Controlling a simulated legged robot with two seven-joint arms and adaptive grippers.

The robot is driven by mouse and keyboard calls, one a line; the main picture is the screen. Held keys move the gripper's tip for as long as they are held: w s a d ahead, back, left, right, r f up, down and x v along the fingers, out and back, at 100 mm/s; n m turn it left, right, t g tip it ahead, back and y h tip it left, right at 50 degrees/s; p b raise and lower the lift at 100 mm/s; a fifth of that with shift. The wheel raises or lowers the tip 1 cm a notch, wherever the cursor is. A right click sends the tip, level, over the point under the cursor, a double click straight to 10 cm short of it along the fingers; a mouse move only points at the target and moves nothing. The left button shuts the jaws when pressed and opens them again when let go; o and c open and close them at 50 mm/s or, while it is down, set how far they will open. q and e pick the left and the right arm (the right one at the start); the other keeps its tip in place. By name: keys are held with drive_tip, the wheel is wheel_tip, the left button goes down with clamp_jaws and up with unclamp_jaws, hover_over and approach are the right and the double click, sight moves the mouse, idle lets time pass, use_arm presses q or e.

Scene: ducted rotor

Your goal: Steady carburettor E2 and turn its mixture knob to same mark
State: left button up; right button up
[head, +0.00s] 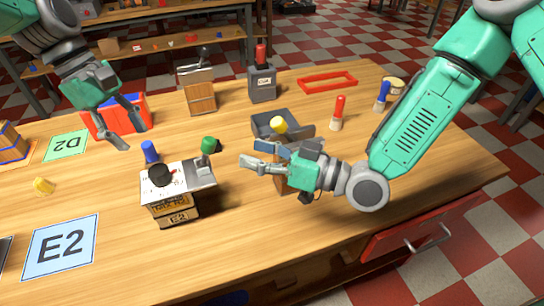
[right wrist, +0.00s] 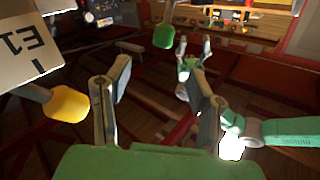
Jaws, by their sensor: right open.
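Carburettor E2 (head: 176,211) is a small wooden block with an E2 label on its front and a white plate on top. A black round knob (head: 160,176) and a small red mark sit on that plate, and a grey lever stands at its right end. My left gripper (head: 128,125) is open and empty, above and to the left of the carburettor, apart from it. My right gripper (head: 257,155) is open, to the right of the carburettor, with its fingers pointing left. Its fingers (right wrist: 160,95) are apart and empty in the right wrist view.
Green (head: 208,144) and blue (head: 149,151) knobs stand behind the carburettor. An E2 card (head: 62,247) lies front left, a D2 card (head: 66,145) behind it. A dark box with a yellow ball (head: 279,125) stands near my right gripper. The right wrist view shows an E1 label (right wrist: 30,45).

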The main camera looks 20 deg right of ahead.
sight(209, 139)
drive_tip(key=x, duration=0.9)
drive_tip(key=shift+a, duration=0.3)
drive_tip(key=shift+w+a, duration=0.3)
drive_tip(key=shift+a, duration=0.05)
use_arm(q)
drive_tip(key=shift+a, duration=0.2)
use_arm(e)
drive_tip(key=shift+d, duration=0.1)
clamp_jaws()
